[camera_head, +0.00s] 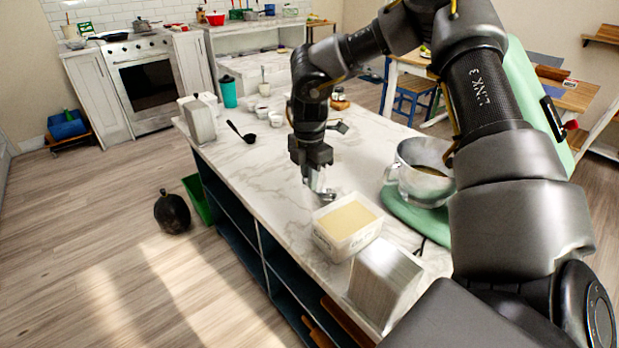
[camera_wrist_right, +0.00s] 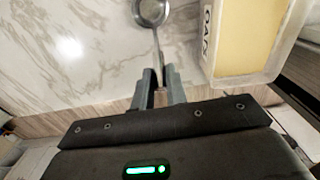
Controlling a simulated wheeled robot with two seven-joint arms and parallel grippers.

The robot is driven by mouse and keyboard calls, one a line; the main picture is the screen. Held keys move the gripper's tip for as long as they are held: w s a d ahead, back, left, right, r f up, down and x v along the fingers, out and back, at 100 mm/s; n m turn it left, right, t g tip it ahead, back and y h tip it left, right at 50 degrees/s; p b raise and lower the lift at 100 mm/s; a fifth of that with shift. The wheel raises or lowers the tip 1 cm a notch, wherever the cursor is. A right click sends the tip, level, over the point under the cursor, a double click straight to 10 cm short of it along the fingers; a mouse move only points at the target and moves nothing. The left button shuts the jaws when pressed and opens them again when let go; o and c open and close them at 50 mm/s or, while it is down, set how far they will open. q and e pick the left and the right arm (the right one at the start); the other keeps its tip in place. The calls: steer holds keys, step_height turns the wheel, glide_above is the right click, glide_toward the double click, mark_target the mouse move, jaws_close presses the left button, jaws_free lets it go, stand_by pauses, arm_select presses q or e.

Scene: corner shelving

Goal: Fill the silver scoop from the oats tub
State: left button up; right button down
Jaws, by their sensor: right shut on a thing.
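The oats tub (camera_head: 338,246) is a white rectangular tub with a pale yellow fill, near the front of the marble island. It also shows at the right of the wrist view (camera_wrist_right: 215,62), with dark lettering on its side. My right gripper (camera_head: 317,178) points down just behind the tub in the head view. It is shut on the handle of the silver scoop (camera_wrist_right: 151,13). The scoop's round bowl extends away from the fingers, beside the tub and outside it, and looks empty. In the head view the scoop (camera_head: 325,194) is small and partly hidden. My left gripper is not in view.
A metal canister (camera_head: 385,281) stands close in front of the tub. A steel mixer bowl (camera_head: 420,180) on a green base stands to its right. A black ladle (camera_head: 241,133), a silver canister (camera_head: 199,119) and a teal cup (camera_head: 229,92) are farther back. Marble left of the gripper is clear.

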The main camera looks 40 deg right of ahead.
steer(key=shift+r+p, duration=0.85)
steer(key=shift+r, duration=1.5)
